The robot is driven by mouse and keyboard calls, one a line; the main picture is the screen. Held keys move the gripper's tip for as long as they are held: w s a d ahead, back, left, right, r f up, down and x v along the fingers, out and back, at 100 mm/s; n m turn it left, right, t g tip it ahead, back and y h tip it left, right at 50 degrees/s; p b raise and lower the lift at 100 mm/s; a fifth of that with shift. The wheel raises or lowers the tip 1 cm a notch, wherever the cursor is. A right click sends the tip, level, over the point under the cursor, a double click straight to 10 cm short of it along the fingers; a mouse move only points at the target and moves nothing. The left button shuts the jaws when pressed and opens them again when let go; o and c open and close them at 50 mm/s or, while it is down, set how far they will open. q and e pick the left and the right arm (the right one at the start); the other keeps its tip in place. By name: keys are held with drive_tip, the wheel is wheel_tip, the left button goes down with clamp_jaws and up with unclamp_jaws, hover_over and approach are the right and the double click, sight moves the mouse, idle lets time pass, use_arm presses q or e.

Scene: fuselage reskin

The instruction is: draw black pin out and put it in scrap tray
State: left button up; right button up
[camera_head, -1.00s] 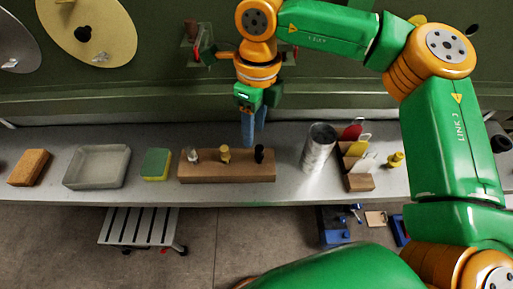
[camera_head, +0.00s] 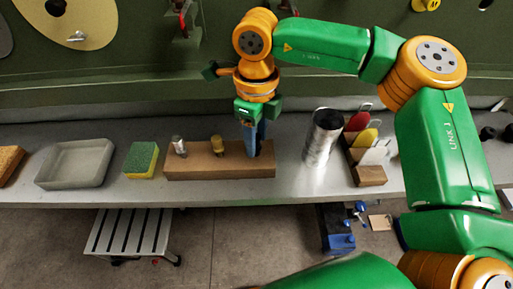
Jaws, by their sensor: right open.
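My right gripper (camera_head: 254,140) points straight down at the right end of the wooden block (camera_head: 215,170), its blue fingers open around or just in front of the black pin's spot. The fingers mostly hide the black pin, so I cannot tell whether they touch it. A silver pin (camera_head: 179,145) and a brass pin (camera_head: 217,144) stand in the block to the left. An empty-looking grey tray (camera_head: 75,178), likely the scrap tray, sits on the bench at left. My left gripper is out of view.
A green and yellow sponge (camera_head: 142,160) lies between tray and block. A metal cylinder (camera_head: 322,138) and a wooden rack (camera_head: 368,175) with coloured tags stand to the right.

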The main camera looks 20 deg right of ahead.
clamp_jaws()
drive_tip(key=shift+r, duration=0.1)
drive_tip(key=shift+r, duration=0.1)
drive_tip(key=shift+r+p, duration=3.85)
drive_tip(key=shift+r, duration=1)
drive_tip(key=shift+f, duration=0.1)
